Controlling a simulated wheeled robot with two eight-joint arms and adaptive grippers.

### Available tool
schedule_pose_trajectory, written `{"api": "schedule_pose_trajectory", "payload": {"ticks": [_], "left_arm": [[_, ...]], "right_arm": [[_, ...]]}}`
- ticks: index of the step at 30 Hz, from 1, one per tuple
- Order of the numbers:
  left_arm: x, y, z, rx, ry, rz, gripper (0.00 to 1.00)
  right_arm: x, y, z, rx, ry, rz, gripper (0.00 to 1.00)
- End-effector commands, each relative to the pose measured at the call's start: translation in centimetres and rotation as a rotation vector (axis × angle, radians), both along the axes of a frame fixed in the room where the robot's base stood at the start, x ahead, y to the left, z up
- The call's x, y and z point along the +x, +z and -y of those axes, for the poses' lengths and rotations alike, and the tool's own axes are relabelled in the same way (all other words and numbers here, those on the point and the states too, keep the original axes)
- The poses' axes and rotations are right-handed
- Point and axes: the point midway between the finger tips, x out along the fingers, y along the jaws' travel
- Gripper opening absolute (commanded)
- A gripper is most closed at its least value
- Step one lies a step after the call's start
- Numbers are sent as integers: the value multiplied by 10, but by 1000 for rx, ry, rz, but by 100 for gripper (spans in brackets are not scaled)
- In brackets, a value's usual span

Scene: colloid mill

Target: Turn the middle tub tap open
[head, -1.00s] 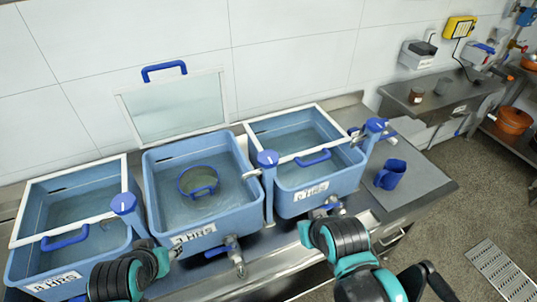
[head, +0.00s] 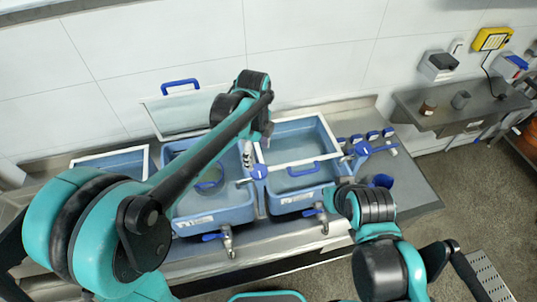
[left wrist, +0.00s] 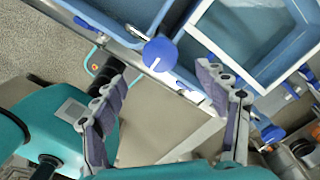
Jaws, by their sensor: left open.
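The middle tub (head: 237,213) is blue and stands between the other two tubs. Its metal tap (head: 228,241) with a blue lever (head: 212,237) is on the lower front. My left arm crosses over this tub, and my left gripper (head: 247,155) hangs above its right side, near a blue round knob (head: 258,172) between the middle and right tubs. In the left wrist view my left gripper (left wrist: 162,70) is open and empty, with a blue knob (left wrist: 160,53) showing between its fingers. My right wrist is by the right tub; its fingers cannot be made out.
The right tub (head: 337,180) has a white-framed lid with a blue handle and its own tap (head: 321,216). The left tub (head: 85,161) is mostly behind my left arm. A glass lid (head: 170,117) leans on the wall.

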Motion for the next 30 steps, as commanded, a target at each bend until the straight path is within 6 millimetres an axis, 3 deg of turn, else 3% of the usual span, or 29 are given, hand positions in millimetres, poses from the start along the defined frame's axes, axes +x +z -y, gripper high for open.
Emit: {"api": "schedule_pose_trajectory", "payload": {"ticks": [5, 16, 28, 30], "left_arm": [[2, -12, 4, 5, -43, -11, 73], [2, -68, 3, 4, -40, -10, 73], [2, -79, 3, 3, -39, -9, 73], [2, -79, 3, 3, -39, -9, 57]], "right_arm": [[0, 1, 0, 0, 0, 0, 0], [0, -2, 0, 0, 0, 0, 0], [0, -2, 0, 0, 0, 0, 0], [0, -2, 0, 0, 0, 0, 0]]}}
